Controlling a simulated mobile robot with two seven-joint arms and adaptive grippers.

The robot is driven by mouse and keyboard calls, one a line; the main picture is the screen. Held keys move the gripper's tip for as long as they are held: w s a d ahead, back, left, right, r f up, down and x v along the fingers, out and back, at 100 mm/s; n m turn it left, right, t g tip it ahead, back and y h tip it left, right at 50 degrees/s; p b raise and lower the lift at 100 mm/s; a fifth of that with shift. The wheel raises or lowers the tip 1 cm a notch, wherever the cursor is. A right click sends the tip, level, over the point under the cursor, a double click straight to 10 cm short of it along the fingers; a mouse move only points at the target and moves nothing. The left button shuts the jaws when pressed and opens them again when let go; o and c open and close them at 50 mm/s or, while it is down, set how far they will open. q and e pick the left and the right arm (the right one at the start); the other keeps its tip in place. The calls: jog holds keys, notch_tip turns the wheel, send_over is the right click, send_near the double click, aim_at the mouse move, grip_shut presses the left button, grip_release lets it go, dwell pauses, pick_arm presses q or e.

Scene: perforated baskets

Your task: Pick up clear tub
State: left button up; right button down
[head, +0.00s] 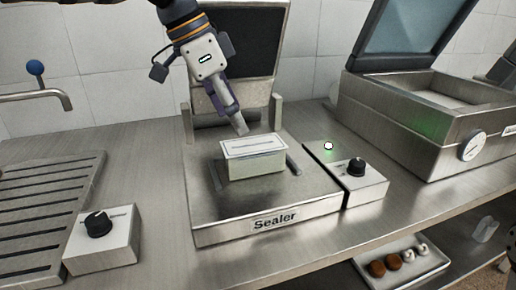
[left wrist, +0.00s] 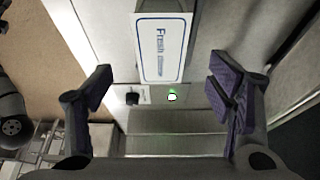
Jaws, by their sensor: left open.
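The tub (head: 254,168) is a pale box with a white, dark-bordered label on top. It sits upright on the steel plate of the sealer (head: 275,221); its sides do not look clearly see-through. In the left wrist view, the tub's label (left wrist: 162,48) reads "Fresh" and lies at the top middle. My left gripper (head: 240,128) is just above and behind the tub in the head view, pointing down. In the left wrist view, my left gripper (left wrist: 160,84) has its fingers wide apart with nothing between the pads.
Control boxes with black knobs flank the sealer, left (head: 104,250) and right (head: 352,186). A steel machine with a raised lid (head: 425,110) stands at right. A tap (head: 40,97) and slatted drainer (head: 45,215) are at left. A tray (head: 402,272) of small items sits lower right.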

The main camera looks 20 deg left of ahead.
aim_at(252, 145)
pick_arm(q)
jog(key=x, duration=0.8)
jog(key=shift+w+d+f, duration=0.15)
jog(key=shift+w+d, duration=0.1)
jog(key=shift+d, duration=0.05)
jog(key=shift+f, duration=0.25)
jog(key=c, duration=1.6)
